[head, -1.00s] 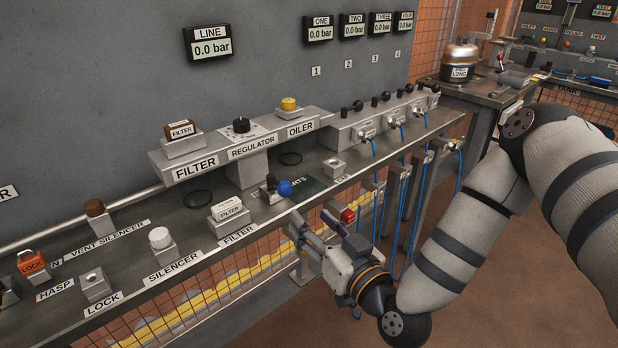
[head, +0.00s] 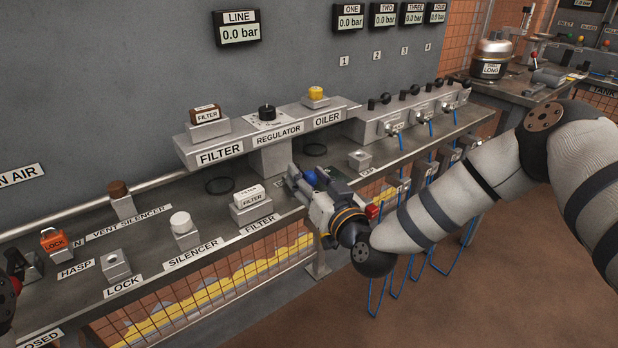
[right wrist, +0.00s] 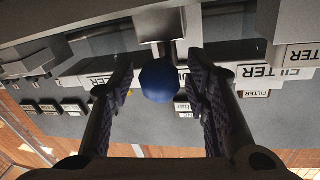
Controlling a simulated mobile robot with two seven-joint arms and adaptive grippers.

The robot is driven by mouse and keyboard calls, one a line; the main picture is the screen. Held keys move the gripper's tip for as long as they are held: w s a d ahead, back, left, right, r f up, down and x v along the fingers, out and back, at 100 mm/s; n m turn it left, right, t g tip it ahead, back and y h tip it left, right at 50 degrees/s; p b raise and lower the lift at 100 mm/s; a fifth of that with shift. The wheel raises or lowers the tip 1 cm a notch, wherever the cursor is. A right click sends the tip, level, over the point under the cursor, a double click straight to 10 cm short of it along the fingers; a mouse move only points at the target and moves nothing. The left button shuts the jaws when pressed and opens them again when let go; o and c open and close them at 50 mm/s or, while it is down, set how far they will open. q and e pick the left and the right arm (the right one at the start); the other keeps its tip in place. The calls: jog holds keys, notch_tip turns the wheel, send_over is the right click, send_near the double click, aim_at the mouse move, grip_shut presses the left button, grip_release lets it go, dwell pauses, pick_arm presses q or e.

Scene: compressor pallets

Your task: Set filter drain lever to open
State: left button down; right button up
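A lever with a blue ball knob (head: 309,178) stands at the bench's front, below the regulator; the drain it works is not labelled in view. My right gripper (head: 302,184) is at the knob and partly hides it and its base. In the right wrist view the blue knob (right wrist: 159,81) sits between the two fingers of my right gripper (right wrist: 160,88), with a gap on each side. The fingers are open. The lever's arm is mostly hidden behind the knob. The filter unit (head: 207,128) is on the raised rail above.
A white filter block (head: 250,197) stands left of my right gripper. The regulator (head: 268,120) and oiler (head: 317,97) are on the rail above. Blue hoses (head: 398,260) hang to the right.

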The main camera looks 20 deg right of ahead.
grip_shut()
